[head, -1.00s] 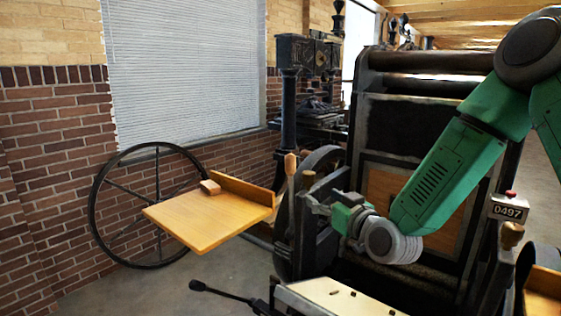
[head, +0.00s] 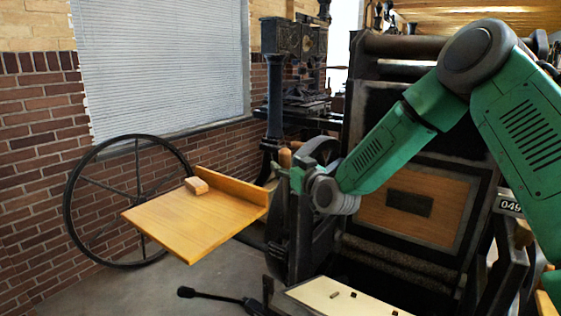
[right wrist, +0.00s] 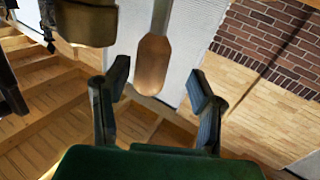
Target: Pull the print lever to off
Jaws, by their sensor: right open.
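A lever with a wooden handle (right wrist: 153,66) on a grey metal shaft, which looks like the print lever, shows in the right wrist view. My right gripper (right wrist: 158,84) is open, with a finger on each side of the handle in that picture. I see no finger closed on it; the depth between them is hard to judge. In the head view my right gripper (head: 282,172) is at the press's left side, and the wooden handle top (head: 285,157) shows just behind it. The gripper hides the rest of the lever. My left gripper is not in view.
The dark press (head: 410,150) fills the right side. A wooden board (head: 190,222) with a small block (head: 196,185) juts out at left, before a spoked wheel (head: 72,210). A black-knobbed rod (head: 187,292) sticks out low in front. A second wooden knob (right wrist: 85,22) is near the gripper.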

